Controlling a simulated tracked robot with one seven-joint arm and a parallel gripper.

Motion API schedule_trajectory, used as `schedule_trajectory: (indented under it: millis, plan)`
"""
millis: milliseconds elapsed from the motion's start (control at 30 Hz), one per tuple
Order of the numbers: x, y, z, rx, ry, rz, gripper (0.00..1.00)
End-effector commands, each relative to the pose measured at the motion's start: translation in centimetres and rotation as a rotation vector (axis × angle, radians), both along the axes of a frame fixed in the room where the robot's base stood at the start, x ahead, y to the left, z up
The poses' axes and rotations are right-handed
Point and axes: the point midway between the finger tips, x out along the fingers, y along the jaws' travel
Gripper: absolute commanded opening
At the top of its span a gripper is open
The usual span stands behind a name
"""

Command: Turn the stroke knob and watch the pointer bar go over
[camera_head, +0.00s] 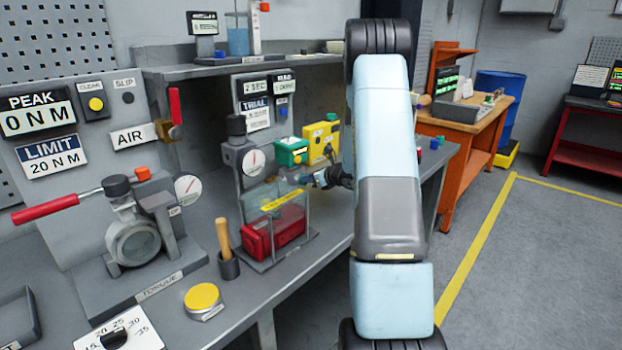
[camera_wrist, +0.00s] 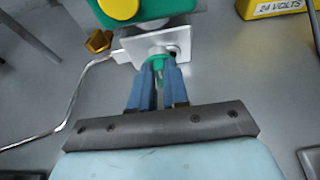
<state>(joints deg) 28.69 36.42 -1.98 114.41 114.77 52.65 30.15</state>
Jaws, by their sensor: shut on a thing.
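The green actuator (camera_head: 291,153) with a yellow round top stands on the bench beside a yellow unit (camera_head: 322,141). In the wrist view the green actuator (camera_wrist: 165,8) is cut off by the top edge, with a pale bracket plate (camera_wrist: 140,48) below it. My gripper (camera_wrist: 158,72) has its blue fingers closed on a small green knob (camera_wrist: 158,63) at that plate, seemingly the stroke knob. In the head view my gripper (camera_head: 303,179) points left at the actuator's lower front. I cannot make out the pointer bar in either view.
A clear-fronted case with a red block (camera_head: 273,232) stands close left of my gripper. A bent metal tube (camera_wrist: 75,98) and a brass fitting (camera_wrist: 98,42) lie left of the bracket. A 24 volts unit (camera_wrist: 275,8) sits at the upper right. Grey bench is bare between.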

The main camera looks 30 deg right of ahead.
Motion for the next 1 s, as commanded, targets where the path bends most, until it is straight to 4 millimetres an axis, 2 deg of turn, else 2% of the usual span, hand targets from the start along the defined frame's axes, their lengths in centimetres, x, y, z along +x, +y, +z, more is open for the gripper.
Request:
schedule_trajectory:
  millis: [533,567,800,1000]
  plan:
    - [0.06,0.46,-0.40,-0.028,-0.004,0.005,0.00]
    - [0.06,0.48,-0.40,-0.028,-0.004,0.005,0.16]
    - [0.07,0.54,-0.38,-0.027,-0.004,0.007,0.39]
    - [0.08,0.49,-0.24,-0.027,-0.007,0.006,0.39]
